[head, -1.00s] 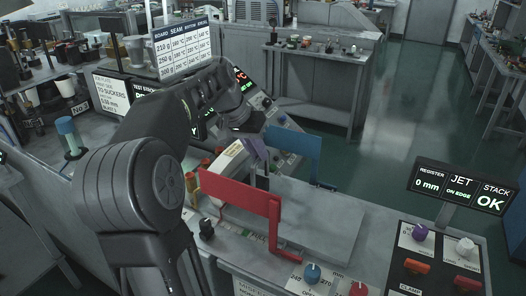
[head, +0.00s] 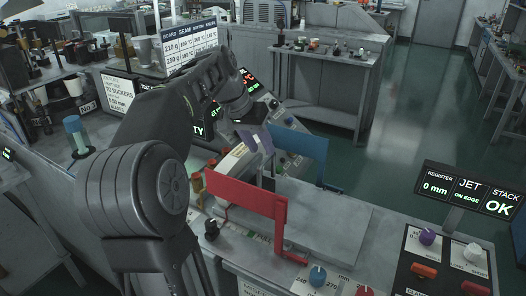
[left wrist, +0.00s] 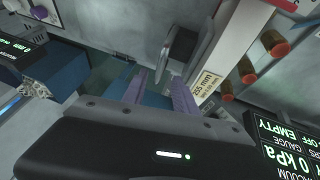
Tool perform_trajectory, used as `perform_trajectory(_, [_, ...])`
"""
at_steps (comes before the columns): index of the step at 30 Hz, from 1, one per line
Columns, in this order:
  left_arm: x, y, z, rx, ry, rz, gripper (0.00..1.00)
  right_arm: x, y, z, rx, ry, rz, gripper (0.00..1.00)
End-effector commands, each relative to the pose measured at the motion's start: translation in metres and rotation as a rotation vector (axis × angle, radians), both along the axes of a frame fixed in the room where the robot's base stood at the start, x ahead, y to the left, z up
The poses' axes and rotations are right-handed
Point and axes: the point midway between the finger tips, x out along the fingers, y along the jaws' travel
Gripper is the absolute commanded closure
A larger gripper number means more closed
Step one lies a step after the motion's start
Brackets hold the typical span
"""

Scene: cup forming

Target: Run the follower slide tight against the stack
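A small upright grey plate, perhaps the follower slide (head: 267,181), stands under the fingertips; a dark plate that may be the same shows in the left wrist view (left wrist: 180,52), beyond the fingers. I cannot make out the stack or its contact with the slide. My right gripper is out of view.
A white housing with red-ended knobs (left wrist: 248,72) is close by the fingers. A display (head: 468,190) reads STACK OK, above a control panel (head: 440,262). A workbench stands behind.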

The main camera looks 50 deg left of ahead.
Motion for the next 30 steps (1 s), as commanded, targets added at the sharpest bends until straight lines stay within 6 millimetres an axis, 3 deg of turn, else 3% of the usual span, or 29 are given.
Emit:
perform_trajectory(6, [-0.015, 0.002, 0.033, 0.002, -0.002, 0.001, 0.66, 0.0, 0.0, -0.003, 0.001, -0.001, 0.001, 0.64])
perform_trajectory(10, [-0.019, 0.002, 0.043, 0.001, -0.002, -0.001, 0.66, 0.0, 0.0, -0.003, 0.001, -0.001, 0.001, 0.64])
perform_trajectory(30, [-0.021, 0.002, 0.044, 0.0, 0.0, 0.0, 0.66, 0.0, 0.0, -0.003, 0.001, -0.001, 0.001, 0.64])
